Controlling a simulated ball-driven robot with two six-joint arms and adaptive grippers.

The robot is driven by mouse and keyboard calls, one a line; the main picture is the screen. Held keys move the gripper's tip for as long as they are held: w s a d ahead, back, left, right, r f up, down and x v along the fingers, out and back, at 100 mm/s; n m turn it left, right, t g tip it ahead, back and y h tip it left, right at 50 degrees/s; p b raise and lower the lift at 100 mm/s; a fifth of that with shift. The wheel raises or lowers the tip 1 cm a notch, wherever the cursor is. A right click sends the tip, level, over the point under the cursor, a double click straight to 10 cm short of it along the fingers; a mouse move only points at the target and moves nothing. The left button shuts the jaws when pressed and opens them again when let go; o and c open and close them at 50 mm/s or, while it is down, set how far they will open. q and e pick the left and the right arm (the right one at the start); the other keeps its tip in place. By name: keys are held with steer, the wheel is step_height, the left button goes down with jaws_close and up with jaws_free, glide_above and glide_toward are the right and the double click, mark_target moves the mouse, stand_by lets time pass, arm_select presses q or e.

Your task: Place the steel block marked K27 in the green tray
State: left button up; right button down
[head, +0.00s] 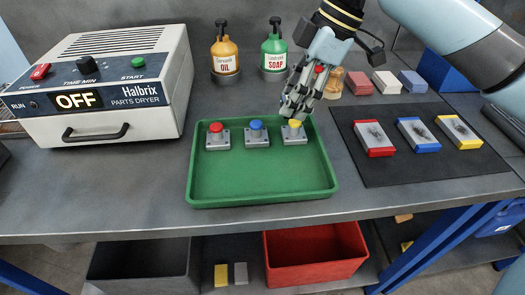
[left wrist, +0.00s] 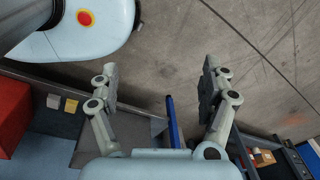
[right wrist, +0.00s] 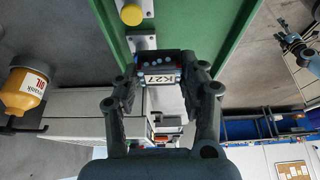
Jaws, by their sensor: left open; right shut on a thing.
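The green tray (head: 262,182) lies at the front middle of the bench; its rim also shows in the right wrist view (right wrist: 236,48). My right gripper (head: 297,108) is above the tray's back right part, close over the yellow-topped piece. In the right wrist view (right wrist: 160,82) its fingers are shut on a dark steel block (right wrist: 160,78) labelled K27. In the head view the fingers mostly hide that block. My left gripper (left wrist: 160,88) is open and empty over the floor, outside the head view.
Red-topped (head: 217,137), blue-topped (head: 256,135) and yellow-topped (head: 294,133) grey pieces stand along the tray's back; its front is clear. The parts dryer (head: 110,90) is left. Oil (head: 225,55) and soap (head: 274,55) bottles stand behind. A dark mat (head: 400,172) with three plates is right.

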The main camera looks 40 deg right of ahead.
glide_toward(256, 177)
steer(key=w+d+r, duration=0.1)
steer(key=w, duration=0.1)
steer(key=a+f, duration=0.2)
steer(key=shift+s+a+f, duration=0.2)
steer(key=shift+s+a, duration=0.1)
steer(key=shift+a, duration=0.1)
steer(key=shift+s+a+f, duration=0.1)
steer(key=shift+a+f, duration=0.05)
steer(key=shift+a, duration=0.05)
step_height(256, 177, down, 4)
steer(key=shift+r, duration=0.2)
steer(key=shift+f, duration=0.2)
arm_select(q)
steer(key=shift+s+a, duration=0.2)
steer(key=shift+s, duration=0.15)
steer(key=shift+s, duration=0.15)
arm_select(e)
steer(key=shift+f, duration=0.15)
arm_select(q)
steer(key=shift+a, duration=0.15)
arm_select(e)
steer(key=c, duration=0.7)
jaws_free()
